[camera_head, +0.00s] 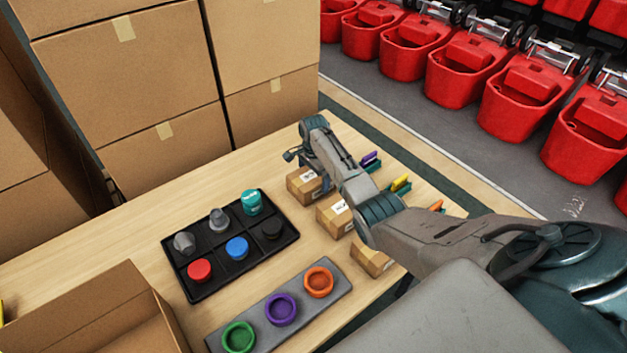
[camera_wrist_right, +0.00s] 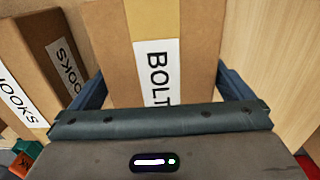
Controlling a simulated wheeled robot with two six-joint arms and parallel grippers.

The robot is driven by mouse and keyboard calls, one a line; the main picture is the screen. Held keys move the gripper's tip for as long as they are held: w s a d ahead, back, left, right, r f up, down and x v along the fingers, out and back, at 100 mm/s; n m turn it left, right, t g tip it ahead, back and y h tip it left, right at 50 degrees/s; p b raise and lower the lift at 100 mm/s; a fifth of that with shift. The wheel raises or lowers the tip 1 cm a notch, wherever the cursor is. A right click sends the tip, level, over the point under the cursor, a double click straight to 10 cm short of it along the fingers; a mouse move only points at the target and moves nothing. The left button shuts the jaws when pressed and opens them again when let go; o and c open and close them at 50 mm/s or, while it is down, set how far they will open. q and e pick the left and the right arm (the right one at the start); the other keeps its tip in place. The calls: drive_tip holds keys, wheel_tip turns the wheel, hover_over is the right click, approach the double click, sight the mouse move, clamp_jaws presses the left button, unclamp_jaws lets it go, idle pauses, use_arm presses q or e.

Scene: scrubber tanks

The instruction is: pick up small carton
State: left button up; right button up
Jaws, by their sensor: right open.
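My right gripper (camera_head: 297,156) reaches over the table at the row of small cartons. In the right wrist view my open gripper (camera_wrist_right: 160,76) has one blue finger on each side of a brown carton labelled "BOLT" (camera_wrist_right: 108,55); I cannot tell whether they touch it. This appears to be the far small carton (camera_head: 304,187) in the head view. A carton labelled "HOOKS" (camera_wrist_right: 35,75) stands to its left in the wrist view. The middle carton (camera_head: 335,217) and the near carton (camera_head: 369,261) stand partly behind my arm. My left gripper is out of view.
A black tray (camera_head: 214,262) holds coloured and grey caps. A grey strip (camera_head: 262,305) holds green, purple and orange rings. An open box (camera_head: 100,315) stands at lower left. Purple, yellow and orange clips (camera_head: 401,184) line the back edge. Large boxes (camera_head: 130,80) stand behind.

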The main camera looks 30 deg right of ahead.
drive_tip(key=c, duration=0.8)
